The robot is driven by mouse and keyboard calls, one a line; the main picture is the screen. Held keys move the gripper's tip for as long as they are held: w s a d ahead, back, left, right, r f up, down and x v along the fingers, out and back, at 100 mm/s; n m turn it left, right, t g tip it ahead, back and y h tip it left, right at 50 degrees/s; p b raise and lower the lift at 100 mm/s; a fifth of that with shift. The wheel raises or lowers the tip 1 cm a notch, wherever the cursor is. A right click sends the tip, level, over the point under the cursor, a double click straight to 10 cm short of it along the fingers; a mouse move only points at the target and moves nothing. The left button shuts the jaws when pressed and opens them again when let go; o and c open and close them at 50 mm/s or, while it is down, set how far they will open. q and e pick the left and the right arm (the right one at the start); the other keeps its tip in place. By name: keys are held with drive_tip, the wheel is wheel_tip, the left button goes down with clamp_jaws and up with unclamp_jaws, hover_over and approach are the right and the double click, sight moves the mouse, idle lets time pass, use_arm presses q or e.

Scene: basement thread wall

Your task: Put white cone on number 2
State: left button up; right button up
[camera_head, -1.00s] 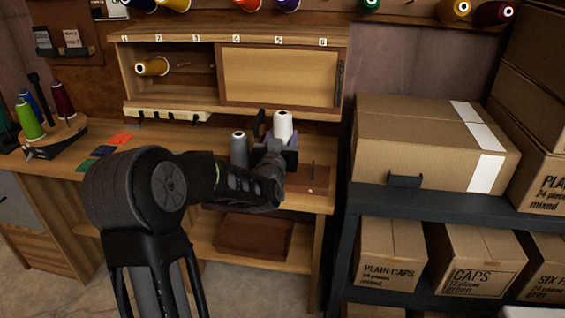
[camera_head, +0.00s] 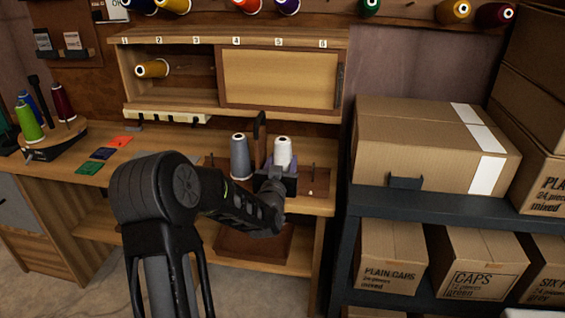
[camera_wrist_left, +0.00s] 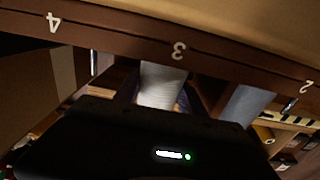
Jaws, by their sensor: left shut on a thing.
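The white cone (camera_head: 283,151) is upright above the brown peg rack on the workbench. My left gripper (camera_head: 277,178) is shut on its lower part. The white cone also shows in the left wrist view (camera_wrist_left: 162,84), near the number 3 (camera_wrist_left: 179,50) on the brown rack strip (camera_wrist_left: 120,42). The number 2 (camera_wrist_left: 308,87) is at the right of that strip, near a grey cone (camera_wrist_left: 248,101). In the head view the grey cone (camera_head: 240,157) stands left of the white one. Another number 2 (camera_head: 158,39) is on the cabinet's top edge. My right gripper is out of view.
A yellow cone (camera_head: 153,69) lies sideways in the open cabinet half. Bare pegs (camera_head: 313,176) stand right of my gripper. A purple thing is partly hidden behind the white cone. Boxes (camera_head: 430,140) fill the shelf at right. Coloured cards (camera_head: 103,153) lie on the bench left.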

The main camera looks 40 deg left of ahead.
use_arm(q)
drive_tip(key=shift+r, duration=0.1)
drive_tip(key=o, duration=1.5)
drive_tip(key=v, duration=1.2)
drive_tip(key=shift+b, duration=0.35)
drive_tip(key=shift+s, duration=0.1)
